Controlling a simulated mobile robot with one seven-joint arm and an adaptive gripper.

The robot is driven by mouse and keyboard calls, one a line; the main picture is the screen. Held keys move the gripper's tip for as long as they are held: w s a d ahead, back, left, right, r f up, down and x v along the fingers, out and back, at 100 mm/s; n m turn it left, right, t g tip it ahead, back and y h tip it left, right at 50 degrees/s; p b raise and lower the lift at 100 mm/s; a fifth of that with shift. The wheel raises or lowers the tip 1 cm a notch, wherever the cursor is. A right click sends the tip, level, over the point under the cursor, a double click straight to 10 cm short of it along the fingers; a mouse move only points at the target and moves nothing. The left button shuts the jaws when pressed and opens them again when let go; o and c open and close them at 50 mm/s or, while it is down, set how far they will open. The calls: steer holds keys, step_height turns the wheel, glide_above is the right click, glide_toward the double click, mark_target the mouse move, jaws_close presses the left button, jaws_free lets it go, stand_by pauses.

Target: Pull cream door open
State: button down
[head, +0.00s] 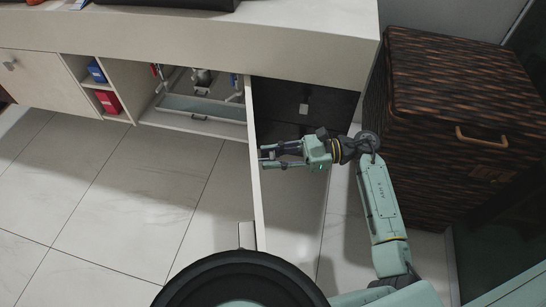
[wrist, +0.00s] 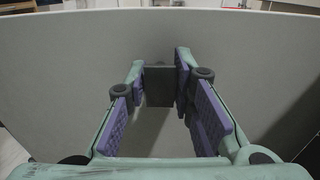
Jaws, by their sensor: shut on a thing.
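The cream door (head: 257,205) stands swung out from the cabinet and shows nearly edge-on in the head view. Its broad pale face (wrist: 60,60) fills most of the wrist view. My gripper (head: 266,157) is on the right side of the door, with its fingertips at that face. In the wrist view, my gripper's fingers (wrist: 157,85) are on either side of a dark square handle (wrist: 160,88) on the door, shut on it. The handle is hidden in the head view.
The open cabinet compartment (head: 195,128) left of the door shows pipes inside. Dark drawers (head: 300,105) are on the right. A dark woven hamper (head: 450,110) stands beside my arm. A small pale block (head: 246,235) is by the door's near end. The tiled floor (head: 140,190) to the left is clear.

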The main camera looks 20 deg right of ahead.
steer(key=c, duration=1.7)
jaws_free()
steer(key=shift+r, duration=0.5)
steer(key=o, duration=0.3)
steer(key=shift+f, duration=0.2)
steer(key=shift+o, duration=0.2)
steer(key=shift+d, duration=0.15)
steer(key=s+d, duration=0.1)
steer(key=d, duration=0.6)
steer(key=shift+s, duration=0.2)
